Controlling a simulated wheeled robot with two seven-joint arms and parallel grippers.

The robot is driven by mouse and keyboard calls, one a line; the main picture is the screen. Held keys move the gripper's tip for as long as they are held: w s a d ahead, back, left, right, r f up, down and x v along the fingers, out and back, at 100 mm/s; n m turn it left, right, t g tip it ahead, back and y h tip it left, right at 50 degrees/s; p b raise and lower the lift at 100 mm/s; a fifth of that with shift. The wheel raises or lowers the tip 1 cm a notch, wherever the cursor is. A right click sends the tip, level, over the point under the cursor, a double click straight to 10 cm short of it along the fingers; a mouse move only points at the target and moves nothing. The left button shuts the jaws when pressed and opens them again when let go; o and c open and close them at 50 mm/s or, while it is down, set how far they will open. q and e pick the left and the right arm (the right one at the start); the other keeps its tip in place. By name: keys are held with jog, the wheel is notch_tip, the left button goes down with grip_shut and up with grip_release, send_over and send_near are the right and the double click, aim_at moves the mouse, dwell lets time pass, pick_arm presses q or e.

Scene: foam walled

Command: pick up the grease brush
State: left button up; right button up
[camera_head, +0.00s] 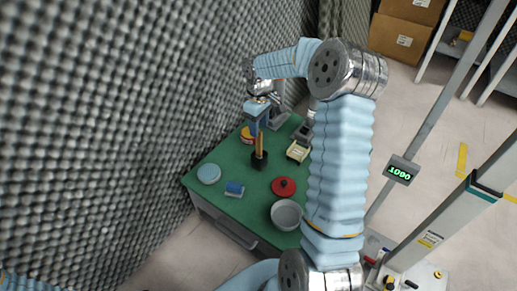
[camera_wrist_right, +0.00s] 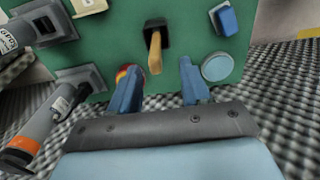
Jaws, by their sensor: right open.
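The grease brush (camera_head: 259,146) stands upright with its light wooden handle up and its lower end in a black holder (camera_head: 259,161) on the green table. In the right wrist view the brush handle (camera_wrist_right: 155,52) points toward my gripper from the dark holder (camera_wrist_right: 157,28). My right gripper (camera_head: 257,125) is over the brush, fingers pointing down. In the wrist view the right gripper (camera_wrist_right: 158,66) is open, with its blue fingers apart on either side of the handle's end. I cannot tell whether they touch it. My left gripper is not in view.
A foam wall (camera_head: 100,120) rises close on the left.

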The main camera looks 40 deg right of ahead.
send_over(259, 149)
notch_tip(259, 149, down, 6)
jog(key=shift+w+d, duration=0.3)
jog(key=shift+w, duration=0.05)
jog(key=shift+c, duration=0.3)
grip_shut()
